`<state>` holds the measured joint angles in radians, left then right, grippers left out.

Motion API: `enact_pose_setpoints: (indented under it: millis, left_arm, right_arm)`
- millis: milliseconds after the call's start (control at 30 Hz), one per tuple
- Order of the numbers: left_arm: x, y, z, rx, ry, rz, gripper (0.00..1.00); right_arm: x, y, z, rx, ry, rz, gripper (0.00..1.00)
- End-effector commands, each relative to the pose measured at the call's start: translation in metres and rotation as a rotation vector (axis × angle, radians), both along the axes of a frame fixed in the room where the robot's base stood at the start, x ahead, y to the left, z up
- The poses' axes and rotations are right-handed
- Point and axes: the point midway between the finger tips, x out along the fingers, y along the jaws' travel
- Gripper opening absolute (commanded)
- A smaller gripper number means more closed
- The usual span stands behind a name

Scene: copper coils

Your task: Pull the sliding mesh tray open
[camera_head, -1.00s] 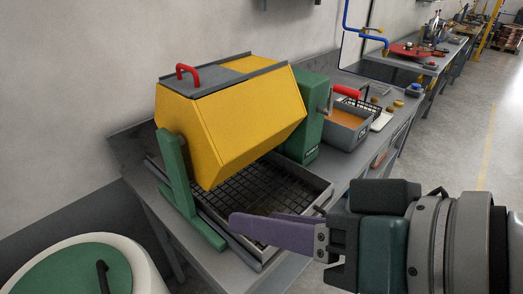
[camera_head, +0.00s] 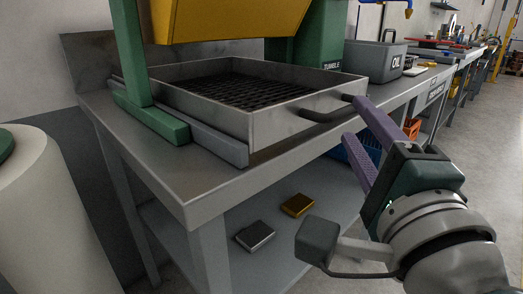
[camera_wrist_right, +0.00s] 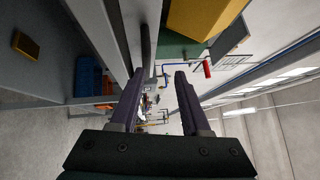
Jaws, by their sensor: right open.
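The sliding mesh tray (camera_head: 290,125) is a grey metal box with a dark mesh floor, on the bench below the yellow drum. Its dark bar handle (camera_head: 322,114) sticks out from the front wall. My right gripper (camera_head: 353,119) is open, its two purple fingers pointing at the handle's right end. In the right wrist view the fingers (camera_wrist_right: 158,72) are apart, and the dark handle (camera_wrist_right: 148,40) lies just beyond the left finger's tip. I cannot tell whether a finger touches it. My left gripper is not in view.
The yellow drum (camera_head: 225,18) hangs over the tray on green supports (camera_head: 133,60). The grey bench (camera_head: 200,185) has a lower shelf with a gold block (camera_head: 297,205) and a silver block (camera_head: 255,236). A grey oil box (camera_head: 377,60) stands behind. The floor at right is clear.

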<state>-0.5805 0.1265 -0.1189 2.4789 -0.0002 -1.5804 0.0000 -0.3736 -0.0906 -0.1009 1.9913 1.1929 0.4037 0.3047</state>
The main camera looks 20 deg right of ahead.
Motion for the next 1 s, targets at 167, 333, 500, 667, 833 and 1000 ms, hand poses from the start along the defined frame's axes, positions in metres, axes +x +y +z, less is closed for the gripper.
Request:
enact_pose_setpoints:
  millis: [167, 333, 500, 667, 833, 1000]
  left_arm:
    - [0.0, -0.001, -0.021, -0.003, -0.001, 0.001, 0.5]
    - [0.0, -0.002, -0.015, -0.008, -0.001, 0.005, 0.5]
    - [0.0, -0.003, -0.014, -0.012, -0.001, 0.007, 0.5]
    - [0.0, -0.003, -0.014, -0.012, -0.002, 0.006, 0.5]
    - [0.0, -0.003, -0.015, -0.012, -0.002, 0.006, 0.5]
    - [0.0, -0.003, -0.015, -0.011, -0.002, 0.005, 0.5]
  right_arm:
    - [0.0, -0.012, -0.025, 0.051, -0.008, -0.054, 0.47]
    - [0.02, -0.021, -0.018, 0.055, -0.011, -0.058, 0.47]
    - [0.05, -0.034, -0.014, 0.053, -0.01, -0.057, 0.47]
    - [0.073, -0.044, -0.011, 0.052, -0.01, -0.056, 0.47]
    - [0.086, -0.049, -0.01, 0.051, -0.007, -0.055, 0.47]
    - [0.088, -0.05, -0.01, 0.051, -0.007, -0.055, 0.47]
